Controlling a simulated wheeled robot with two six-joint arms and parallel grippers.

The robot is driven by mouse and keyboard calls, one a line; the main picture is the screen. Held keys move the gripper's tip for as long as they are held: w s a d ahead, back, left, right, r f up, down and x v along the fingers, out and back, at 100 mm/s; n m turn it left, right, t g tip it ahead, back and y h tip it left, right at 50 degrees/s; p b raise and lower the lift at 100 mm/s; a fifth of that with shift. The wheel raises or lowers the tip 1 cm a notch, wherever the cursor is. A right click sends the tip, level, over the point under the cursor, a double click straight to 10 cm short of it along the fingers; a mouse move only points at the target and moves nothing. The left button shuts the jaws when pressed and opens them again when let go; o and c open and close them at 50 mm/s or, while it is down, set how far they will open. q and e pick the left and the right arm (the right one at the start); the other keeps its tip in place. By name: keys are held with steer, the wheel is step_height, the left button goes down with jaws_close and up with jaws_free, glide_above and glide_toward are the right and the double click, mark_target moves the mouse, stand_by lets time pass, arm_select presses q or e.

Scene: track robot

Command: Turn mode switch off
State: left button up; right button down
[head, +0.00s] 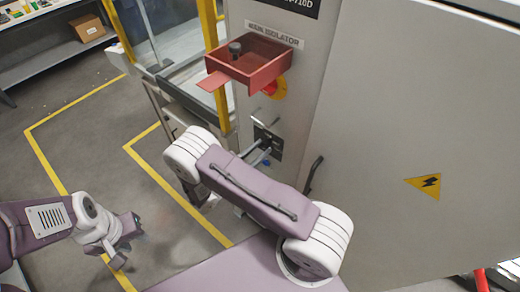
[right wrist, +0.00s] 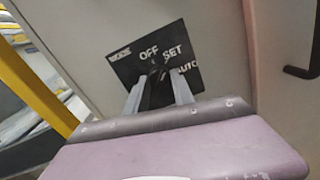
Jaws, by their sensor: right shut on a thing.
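The mode switch plate (right wrist: 122,68) is a black plate marked MODE, OFF, SET and AUTO on the grey cabinet. It also shows in the head view (head: 275,141), partly behind my right arm. The dark switch knob (right wrist: 156,72) stands on the plate below the OFF and SET labels. Its upper end lies near OFF; its exact setting is hard to tell. My right gripper (right wrist: 158,92) has its grey fingers on either side of the knob, shut on it. My left gripper (head: 125,236) hangs over the floor at lower left, away from the cabinet; its jaws are unclear.
An open red box (head: 250,66) sticks out above the plate, under the MAIN ISOLATOR label. A red-and-yellow isolator (head: 279,88) shows below it. A black door handle (head: 314,174) is right of my right arm. Yellow-framed guarding (head: 213,55) stands left. Yellow-lined floor is clear.

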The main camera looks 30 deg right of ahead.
steer(key=shift+n+t+p, duration=0.3)
steer(key=shift+n+p, duration=0.05)
steer(key=shift+n, duration=4.05)
steer(key=c, duration=1.1)
jaws_free()
steer(key=b+v, duration=0.3)
steer(key=v, duration=0.6)
steer(key=shift+f, duration=0.2)
